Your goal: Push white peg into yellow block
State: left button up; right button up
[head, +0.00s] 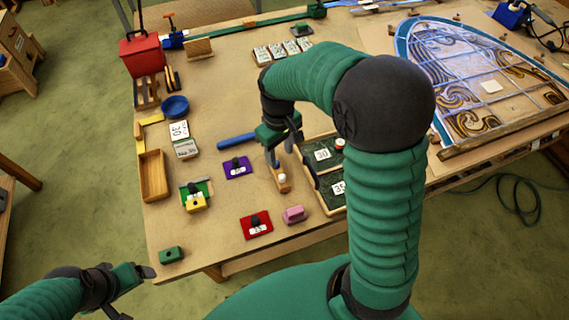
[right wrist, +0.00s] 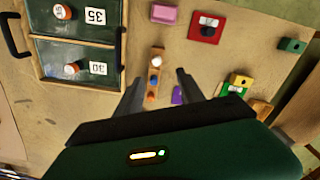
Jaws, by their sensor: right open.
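The yellow block (head: 196,203) sits at the near left of the table on a green piece with a white label. It also shows at the right of the right wrist view (right wrist: 241,80). A small white peg (head: 282,178) stands at the near end of a narrow wooden holder (head: 277,168); the holder also shows in the right wrist view (right wrist: 152,97). My right gripper (head: 286,142) is open and empty, above the holder with its fingers pointing down. My left gripper (head: 134,290) is open and empty, off the table's near left corner.
Right of the holder is a green tray (head: 322,200) with numbered cards. A purple plate (head: 238,168), red plate (head: 256,225), pink block (head: 294,215) and green block (head: 172,255) lie around. A leaded panel (head: 480,80) fills the right.

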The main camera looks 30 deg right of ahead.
aim_at(283, 177)
jog(key=f, duration=0.4)
jog(key=d+f, duration=0.1)
jog(key=f, duration=0.3)
jog(key=f+p, duration=0.1)
jog(key=f, duration=0.3)
jog(key=shift+w+d+f, duration=0.1)
jog(key=shift+d+f, duration=0.3)
jog(key=shift+a+f, duration=0.1)
jog(key=shift+f, duration=0.15)
jog(key=shift+a, duration=0.4)
jog(key=c, duration=0.5)
jog(key=shift+d, duration=0.25)
grip_shut()
jog(key=shift+c, duration=1.8)
grip_release()
jog(key=shift+a, duration=0.15)
grip_shut()
